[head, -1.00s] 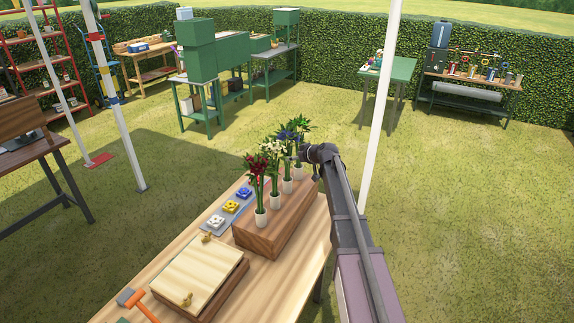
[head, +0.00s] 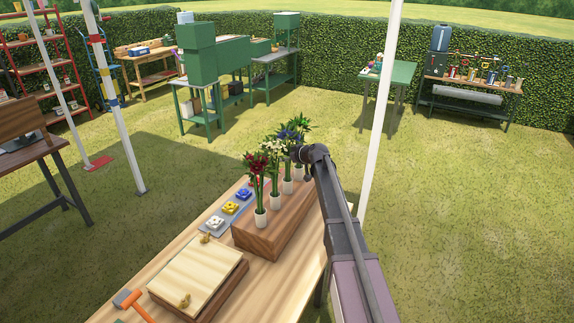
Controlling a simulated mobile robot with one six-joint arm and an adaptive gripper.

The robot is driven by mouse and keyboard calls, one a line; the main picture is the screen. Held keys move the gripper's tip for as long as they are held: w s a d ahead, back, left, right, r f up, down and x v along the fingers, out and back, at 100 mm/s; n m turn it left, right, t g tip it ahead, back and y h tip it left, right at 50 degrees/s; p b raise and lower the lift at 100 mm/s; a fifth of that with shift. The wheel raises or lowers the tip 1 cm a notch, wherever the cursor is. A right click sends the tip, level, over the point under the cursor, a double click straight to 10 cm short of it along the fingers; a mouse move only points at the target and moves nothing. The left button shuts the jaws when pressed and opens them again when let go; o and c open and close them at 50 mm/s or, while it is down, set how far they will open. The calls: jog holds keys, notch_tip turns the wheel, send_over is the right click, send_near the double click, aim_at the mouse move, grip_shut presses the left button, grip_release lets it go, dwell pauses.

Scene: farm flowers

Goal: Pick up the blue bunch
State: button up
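The blue bunch (head: 291,134) stands upright in a white holder in the row on a brown wooden block. It is beyond the red bunch (head: 257,165) and the white bunch (head: 274,150), with a green leafy bunch (head: 303,124) behind it. My gripper (head: 299,154) is at the end of my arm, close to the stems at the far half of the row. It is small and largely hidden by the arm's end. I cannot tell whether its fingers are open or touch a stem.
The wooden block (head: 262,240) rests on a wooden table (head: 279,296). A grey tray (head: 209,230) with white, yellow and blue pieces lies left of the block. A lidded wooden box (head: 196,272) and an orange-handled hammer (head: 138,307) lie nearer. A white pole (head: 381,110) rises behind my arm.

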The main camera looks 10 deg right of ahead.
aim_at(292, 133)
jog(key=shift+c, duration=0.2)
grip_shut()
jog(key=shift+r, duration=0.15)
notch_tip(292, 133, up, 10)
jog(key=p, duration=1)
dwell(0.8)
